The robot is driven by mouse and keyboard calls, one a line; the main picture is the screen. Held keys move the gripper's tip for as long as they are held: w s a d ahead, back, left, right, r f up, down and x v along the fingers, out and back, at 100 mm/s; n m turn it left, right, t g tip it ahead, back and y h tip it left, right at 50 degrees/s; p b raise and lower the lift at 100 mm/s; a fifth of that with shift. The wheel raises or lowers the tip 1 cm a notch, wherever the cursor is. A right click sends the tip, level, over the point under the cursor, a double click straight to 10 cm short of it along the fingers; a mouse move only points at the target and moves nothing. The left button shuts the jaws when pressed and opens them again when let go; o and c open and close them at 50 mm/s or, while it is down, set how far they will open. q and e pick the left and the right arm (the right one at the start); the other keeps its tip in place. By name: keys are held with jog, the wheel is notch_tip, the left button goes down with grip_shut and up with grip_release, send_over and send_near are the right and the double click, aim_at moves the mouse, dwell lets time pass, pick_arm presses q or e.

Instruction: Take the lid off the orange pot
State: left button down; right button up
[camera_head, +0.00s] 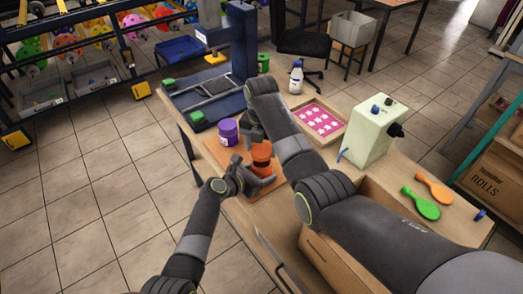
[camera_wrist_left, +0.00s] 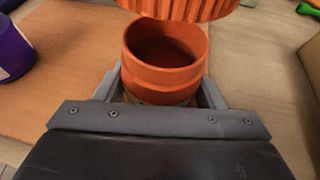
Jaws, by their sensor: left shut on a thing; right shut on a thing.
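The orange pot (camera_head: 261,169) stands upright on the brown board. In the left wrist view the pot (camera_wrist_left: 165,75) shows its open round mouth, with my left gripper's fingers on either side of its body. My left gripper (camera_head: 261,184) is shut on the pot. The ribbed orange lid (camera_wrist_left: 180,8) is above and beyond the pot's mouth, off the rim and cut by the top edge. In the head view the lid (camera_head: 261,150) is just above the pot. My right gripper (camera_head: 258,138) is shut on the lid from above; its fingertips are partly hidden.
A purple pot (camera_head: 228,132) stands left of the orange pot. A tray with a pink sheet (camera_head: 319,120), a cream machine (camera_head: 372,130) and orange and green paddles (camera_head: 421,204) lie to the right. A dark blue press frame (camera_head: 205,98) stands behind.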

notch_tip(320, 180, up, 2)
pick_arm(q)
jog(key=shift+c, duration=1.3)
grip_release()
